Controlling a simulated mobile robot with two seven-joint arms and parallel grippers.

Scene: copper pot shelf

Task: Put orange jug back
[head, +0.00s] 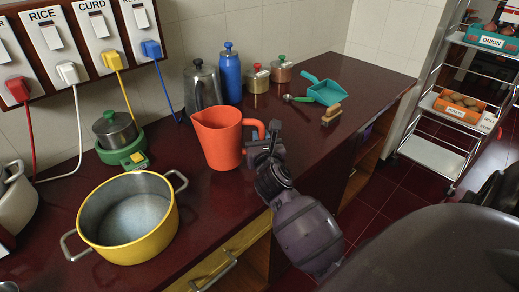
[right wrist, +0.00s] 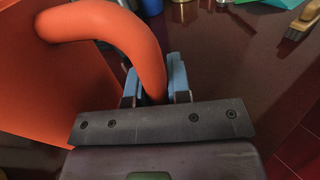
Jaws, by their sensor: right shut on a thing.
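The orange jug (head: 219,138) stands upright on or just above the dark red counter; I cannot tell whether its base touches. Its handle points right, toward my right gripper (head: 262,150). In the right wrist view, the orange jug (right wrist: 45,90) fills the left side, and its curved handle passes between the blue finger pads of my right gripper (right wrist: 154,85). The right gripper is shut on the handle. My left gripper is not in view.
A yellow pot (head: 128,222) stands in front left of the jug. Behind are a grey kettle (head: 203,86), a blue bottle (head: 230,75) and copper canisters (head: 257,79). A teal dustpan (head: 324,92) and brush (head: 332,114) lie right. Counter (head: 365,75) is clear at far right.

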